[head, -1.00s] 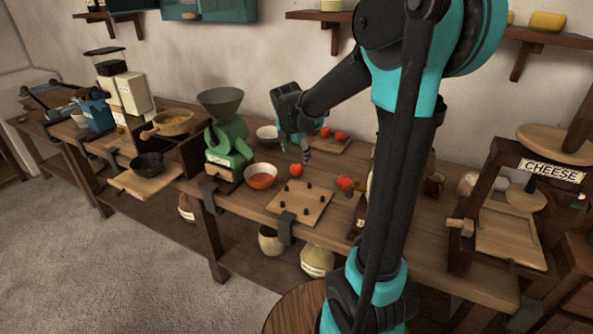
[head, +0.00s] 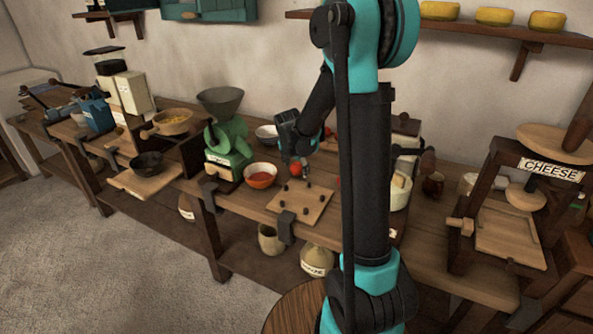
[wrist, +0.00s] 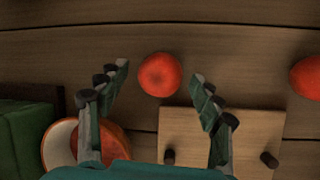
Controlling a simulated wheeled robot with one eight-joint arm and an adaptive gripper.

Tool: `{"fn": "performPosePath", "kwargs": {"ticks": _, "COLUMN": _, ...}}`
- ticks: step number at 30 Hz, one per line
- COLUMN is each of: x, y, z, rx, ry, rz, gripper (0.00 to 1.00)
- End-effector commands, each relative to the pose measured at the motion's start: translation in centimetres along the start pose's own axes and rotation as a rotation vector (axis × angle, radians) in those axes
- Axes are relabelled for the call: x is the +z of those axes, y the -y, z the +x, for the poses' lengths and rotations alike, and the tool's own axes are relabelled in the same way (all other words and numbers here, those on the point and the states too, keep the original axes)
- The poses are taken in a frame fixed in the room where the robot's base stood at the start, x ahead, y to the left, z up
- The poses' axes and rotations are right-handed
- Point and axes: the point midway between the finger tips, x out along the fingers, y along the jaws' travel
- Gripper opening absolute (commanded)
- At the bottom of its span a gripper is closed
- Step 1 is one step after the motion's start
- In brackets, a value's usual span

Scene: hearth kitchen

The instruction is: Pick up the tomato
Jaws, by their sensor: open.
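A round red tomato (wrist: 159,74) lies on the wooden table, seen in the wrist view just beyond and between the fingertips. My gripper (wrist: 164,78) is open and empty, pointing down, with one finger on each side of the tomato in that view. In the head view the gripper (head: 300,163) is low over the table, right by the tomato (head: 296,169), which it partly covers. I cannot tell the exact height of the fingertips. A second tomato (wrist: 308,78) lies to the right in the wrist view.
A pegged wooden board (head: 311,207) lies close in front of the tomato. A bowl with red contents (head: 260,176) and a green grinder (head: 229,150) stand to the left. A cheese press (head: 510,215) stands at the right. Bare tabletop lies behind the tomato in the wrist view.

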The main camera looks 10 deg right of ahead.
Motion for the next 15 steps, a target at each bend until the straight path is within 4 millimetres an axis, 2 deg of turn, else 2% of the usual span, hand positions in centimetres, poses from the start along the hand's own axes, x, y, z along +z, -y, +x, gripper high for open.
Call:
{"fn": "performPosePath", "kwargs": {"ticks": 9, "x": -0.01, "y": 0.03, "z": 0.46, "rx": 0.000, "ry": 0.000, "rz": 0.000, "gripper": 0.66}}
{"fn": "performPosePath", "kwargs": {"ticks": 15, "x": -0.02, "y": 0.03, "z": 0.44, "rx": 0.000, "ry": 0.000, "rz": 0.000, "gripper": 0.42}}
